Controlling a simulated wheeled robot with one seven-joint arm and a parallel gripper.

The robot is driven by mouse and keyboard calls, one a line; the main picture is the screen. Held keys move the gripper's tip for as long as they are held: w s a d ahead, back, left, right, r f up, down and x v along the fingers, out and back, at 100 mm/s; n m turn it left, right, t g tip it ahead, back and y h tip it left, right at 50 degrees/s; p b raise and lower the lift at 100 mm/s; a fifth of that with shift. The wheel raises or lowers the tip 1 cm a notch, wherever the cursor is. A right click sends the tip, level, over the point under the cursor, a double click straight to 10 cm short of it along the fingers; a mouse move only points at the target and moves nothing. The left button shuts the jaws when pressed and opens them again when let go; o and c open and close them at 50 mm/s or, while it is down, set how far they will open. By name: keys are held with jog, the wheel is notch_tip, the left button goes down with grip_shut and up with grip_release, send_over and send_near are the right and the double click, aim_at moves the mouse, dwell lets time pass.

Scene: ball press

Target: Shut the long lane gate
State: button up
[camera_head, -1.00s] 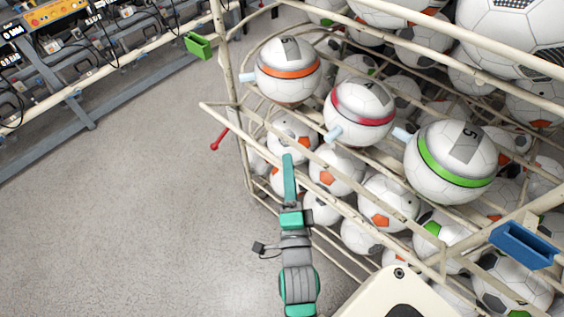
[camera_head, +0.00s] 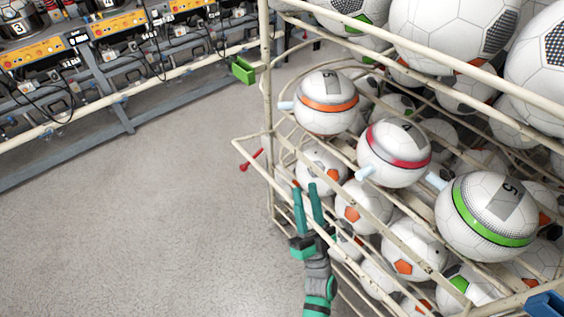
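A cream tubular ball cage (camera_head: 268,85) fills the right side. A long cream rail (camera_head: 254,165) juts from its left front, with its corner out over the floor, and runs down to the right along the front; it may be the long lane gate, but I cannot tell for sure. A red handle (camera_head: 251,160) sticks out beside this rail. My gripper (camera_head: 307,188) is at the cage front, right of the red handle. Its two teal fingers point up the picture, apart and with nothing seen between them. I cannot tell whether they touch the rail.
Balls with an orange band (camera_head: 327,102), a red band (camera_head: 394,153) and a green band (camera_head: 486,216) sit on the cage's front lanes, above several other balls. A green bracket (camera_head: 242,70) and a blue one (camera_head: 545,304) are at its sides. Floor (camera_head: 130,230) at left is clear; workbenches (camera_head: 110,80) stand behind.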

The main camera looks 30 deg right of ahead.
jog(key=w+a+r+n+t+y, duration=0.1)
jog(key=w+r+n+y, duration=0.3)
jog(key=w+n+y, duration=0.5)
jog(key=n+y, duration=0.1)
jog(key=y, duration=0.2)
jog(key=shift+w+a+r+t, duration=0.2)
jog(key=shift+w+r+t, duration=0.1)
jog(key=shift+w+r, duration=0.1)
grip_shut()
